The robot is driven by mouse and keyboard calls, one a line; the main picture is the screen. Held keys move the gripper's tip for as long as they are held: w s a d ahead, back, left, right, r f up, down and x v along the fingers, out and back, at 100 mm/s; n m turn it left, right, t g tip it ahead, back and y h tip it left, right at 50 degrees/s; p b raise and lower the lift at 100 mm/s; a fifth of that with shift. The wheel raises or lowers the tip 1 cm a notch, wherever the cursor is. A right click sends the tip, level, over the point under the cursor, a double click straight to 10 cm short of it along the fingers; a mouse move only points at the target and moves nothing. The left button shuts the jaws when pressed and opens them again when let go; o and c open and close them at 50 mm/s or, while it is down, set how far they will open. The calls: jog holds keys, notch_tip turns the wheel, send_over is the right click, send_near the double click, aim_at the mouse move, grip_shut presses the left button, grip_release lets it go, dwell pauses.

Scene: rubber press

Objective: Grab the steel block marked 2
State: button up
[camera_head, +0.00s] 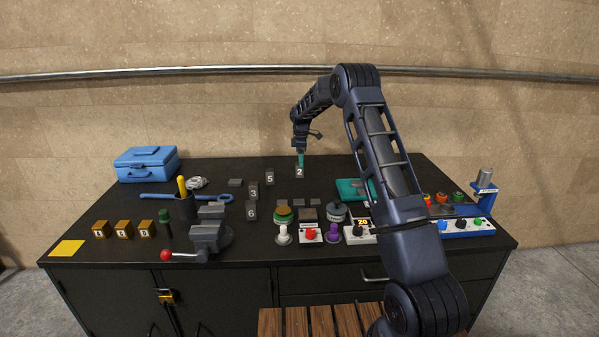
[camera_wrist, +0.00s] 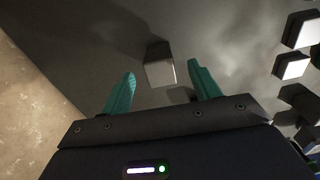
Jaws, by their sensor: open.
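The steel block marked 2 (camera_head: 299,172) stands upright on the dark bench top, towards the back middle. My gripper (camera_head: 300,158) is just above it in the head view, pointing down, with teal fingers. In the wrist view my gripper (camera_wrist: 163,88) is open and empty. A steel block (camera_wrist: 160,67) shows there beyond and roughly between the two fingertips, a little to the right of the middle; its number cannot be read in that view. Other steel blocks are marked 5 (camera_head: 270,179), 3 (camera_head: 254,191) and 6 (camera_head: 251,210), to the left and nearer.
A blue toolbox (camera_head: 147,163) is at the back left. A vise (camera_head: 208,236) and brass blocks (camera_head: 123,229) are at the front left. A teal tray (camera_head: 350,189) lies to the right of block 2. Knobs and control boxes (camera_head: 311,234) line the front middle.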

aim_at(299, 170)
jog(key=shift+a+f, duration=0.2)
jog(key=shift+f, duration=1.15)
jog(key=shift+a+f, duration=0.15)
jog(key=shift+f, duration=1.15)
jog(key=shift+c, duration=0.2)
jog(key=shift+w+r, duration=0.1)
grip_shut()
